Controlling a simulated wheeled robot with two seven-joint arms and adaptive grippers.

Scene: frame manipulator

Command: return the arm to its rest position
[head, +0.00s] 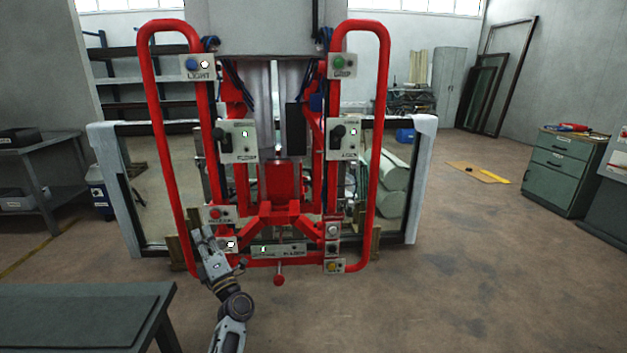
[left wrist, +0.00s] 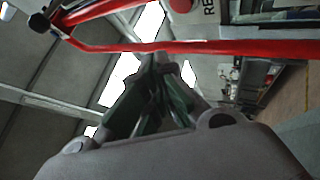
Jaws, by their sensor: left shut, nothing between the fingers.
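My left arm comes in from the bottom in the head view. My left gripper (head: 203,235) is at the lower left of the red frame manipulator (head: 380,120), in front of its lower left buttons. In the left wrist view the left gripper (left wrist: 158,62) has its fingers shut, with nothing between them. A red bar (left wrist: 220,48) of the manipulator crosses close above or beyond the fingertips; I cannot tell whether they touch. My right gripper shows in neither view.
A dark table (head: 70,310) stands at the lower left. A large framed pane (head: 425,170) stands behind the manipulator. A shelf unit (head: 40,165) is at the left, and a green drawer cabinet (head: 560,170) at the right. The floor at the right front is clear.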

